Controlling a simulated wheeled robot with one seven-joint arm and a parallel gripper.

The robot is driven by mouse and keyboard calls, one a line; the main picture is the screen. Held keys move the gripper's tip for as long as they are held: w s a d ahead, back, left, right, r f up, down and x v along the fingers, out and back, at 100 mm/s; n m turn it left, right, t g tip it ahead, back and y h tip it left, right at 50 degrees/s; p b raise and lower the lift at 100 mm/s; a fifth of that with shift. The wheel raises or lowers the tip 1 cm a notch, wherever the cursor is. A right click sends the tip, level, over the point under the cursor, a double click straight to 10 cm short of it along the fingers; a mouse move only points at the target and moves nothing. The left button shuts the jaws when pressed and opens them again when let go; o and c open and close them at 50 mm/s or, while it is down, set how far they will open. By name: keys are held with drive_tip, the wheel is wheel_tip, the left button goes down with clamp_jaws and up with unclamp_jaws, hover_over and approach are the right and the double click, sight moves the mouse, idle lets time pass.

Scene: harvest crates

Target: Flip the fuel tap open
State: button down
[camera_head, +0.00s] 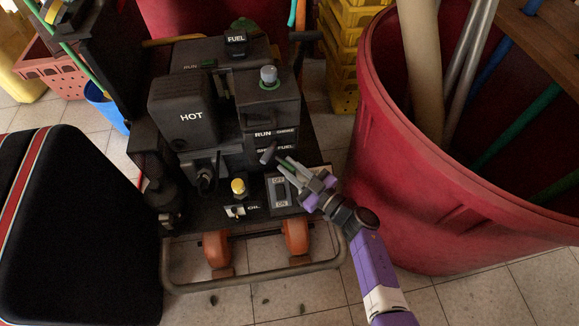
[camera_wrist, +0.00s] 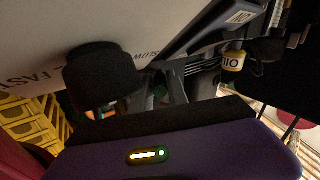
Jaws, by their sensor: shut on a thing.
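The dark engine unit (camera_head: 272,108) carries a "RUN" label and, below it, a partly covered "FUEL" label. My gripper (camera_head: 284,166) reaches in from the lower right, its tips just under that label. In the wrist view its fingers (camera_wrist: 172,92) are close together at the panel. It is shut on what appears to be the fuel tap's lever, which the fingers mostly hide; the tap's angle cannot be told. A dark knob (camera_head: 268,153) stands just left of the fingertips. It looks like the large black knob in the wrist view (camera_wrist: 103,72), near "FAST" and "SLOW" lettering.
A yellow oil cap (camera_head: 238,187) and an ON/OFF switch (camera_head: 279,192) sit low on the machine. The "HOT" cover (camera_head: 185,112) is at its left. A red bin (camera_head: 385,150) stands close to the right, a black case (camera_head: 90,235) at the left.

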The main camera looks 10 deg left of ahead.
drive_tip(key=c, duration=1.3)
unclamp_jaws()
drive_tip(key=p+v, duration=0.3)
drive_tip(key=v, duration=0.3)
drive_tip(key=shift+s+d+r, duration=0.1)
drive_tip(key=shift+s+d, duration=0.05)
drive_tip(key=shift+d, duration=0.15)
drive_tip(key=shift+s+d, duration=0.45)
drive_tip(key=shift+w, duration=0.1)
